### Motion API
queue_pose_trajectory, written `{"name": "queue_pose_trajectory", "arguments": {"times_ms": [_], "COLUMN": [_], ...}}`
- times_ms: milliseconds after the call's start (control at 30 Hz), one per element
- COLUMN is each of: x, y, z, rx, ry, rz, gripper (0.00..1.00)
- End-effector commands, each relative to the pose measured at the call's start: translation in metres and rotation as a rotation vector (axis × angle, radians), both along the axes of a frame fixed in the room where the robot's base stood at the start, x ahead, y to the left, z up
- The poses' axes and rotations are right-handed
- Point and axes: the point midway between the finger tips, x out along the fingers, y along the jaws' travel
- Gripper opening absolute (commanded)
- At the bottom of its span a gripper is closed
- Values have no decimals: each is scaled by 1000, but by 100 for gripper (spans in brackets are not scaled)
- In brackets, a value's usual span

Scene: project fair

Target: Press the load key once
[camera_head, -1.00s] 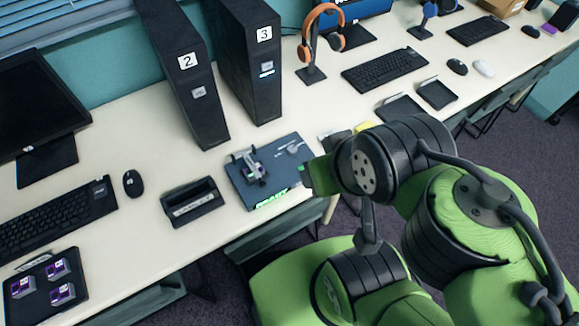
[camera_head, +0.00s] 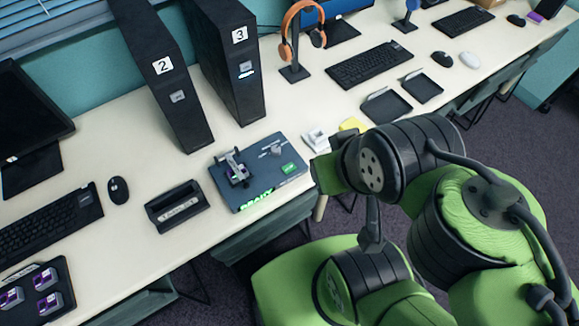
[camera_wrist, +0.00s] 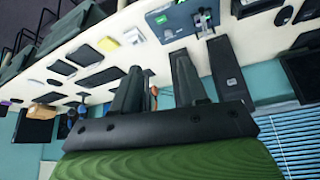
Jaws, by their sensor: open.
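A blue-grey device panel (camera_head: 262,185) lies flat on the long table. A green key (camera_head: 290,168) is on its right side, and a glowing green READY sign (camera_head: 257,200) is at its front edge. A clamp holding a small purple-and-grey part (camera_head: 236,172) stands on its left half. My gripper (camera_head: 322,170) is just right of the panel, partly hidden by my wrist and apart from the green key. In the wrist view, my gripper (camera_wrist: 158,62) has its two fingers spread with nothing between them. The panel (camera_wrist: 178,24) shows beyond them at the top.
Tall dark towers 2 (camera_head: 166,90) and 3 (camera_head: 240,70) stand behind the panel. A black holder (camera_head: 177,206) is left of it. A white box (camera_head: 315,140) and yellow pad (camera_head: 353,125) are right of it. Black trays (camera_head: 387,106) and an orange headset (camera_head: 294,45) are farther right.

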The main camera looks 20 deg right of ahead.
Motion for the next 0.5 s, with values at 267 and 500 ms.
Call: {"name": "queue_pose_trajectory", "arguments": {"times_ms": [267,500], "x": [0,0], "y": [0,0], "z": [0,0], "rx": [0,0], "ry": [0,0], "rz": [0,0], "gripper": [0,0]}}
